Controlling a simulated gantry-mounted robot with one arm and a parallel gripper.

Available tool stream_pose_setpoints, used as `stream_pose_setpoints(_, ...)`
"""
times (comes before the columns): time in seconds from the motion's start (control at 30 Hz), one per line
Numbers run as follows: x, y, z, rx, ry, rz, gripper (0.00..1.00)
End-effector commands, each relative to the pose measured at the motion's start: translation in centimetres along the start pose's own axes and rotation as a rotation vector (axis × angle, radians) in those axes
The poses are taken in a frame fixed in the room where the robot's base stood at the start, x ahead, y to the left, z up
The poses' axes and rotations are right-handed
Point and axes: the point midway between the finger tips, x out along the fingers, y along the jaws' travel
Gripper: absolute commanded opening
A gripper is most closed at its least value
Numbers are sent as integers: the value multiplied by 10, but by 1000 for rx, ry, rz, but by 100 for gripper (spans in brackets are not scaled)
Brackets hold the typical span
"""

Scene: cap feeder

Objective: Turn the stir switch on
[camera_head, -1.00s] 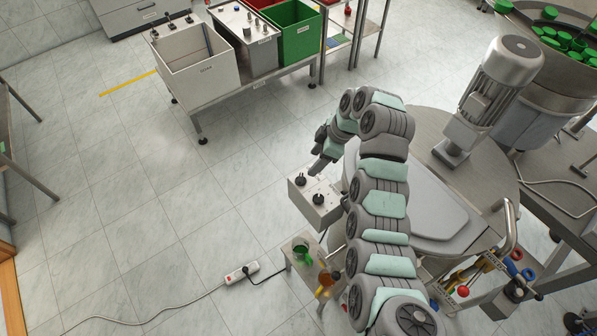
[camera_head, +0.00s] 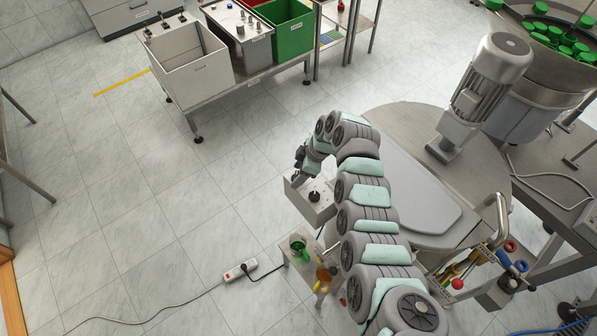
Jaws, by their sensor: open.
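A light grey control box (camera_head: 318,212) stands beside the large round steel vessel in the head view. One black rotary knob (camera_head: 314,197) shows on its top. The rear part of the box top is covered by my gripper. My gripper (camera_head: 299,176) is over the rear left end of the box, pointing down. It is open, but its fingertips are small and dark here. I cannot tell whether it touches a knob, nor read any label on the box.
The vessel lid (camera_head: 425,195) and motor (camera_head: 487,90) stand right of my arm. A small stand holds a green cup (camera_head: 299,247) in front of the box. A power strip (camera_head: 240,270) with a cable lies on the floor.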

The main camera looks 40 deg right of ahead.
Motion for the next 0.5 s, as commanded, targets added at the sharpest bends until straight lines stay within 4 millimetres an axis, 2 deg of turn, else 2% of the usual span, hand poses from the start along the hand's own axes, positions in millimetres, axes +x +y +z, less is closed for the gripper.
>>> stream_pose_setpoints(0.1, 0, 0, 0, 0, 0, 0, 57)
stream_pose_setpoints(0.5, 0, 0, 0, 0, 0, 0, 24)
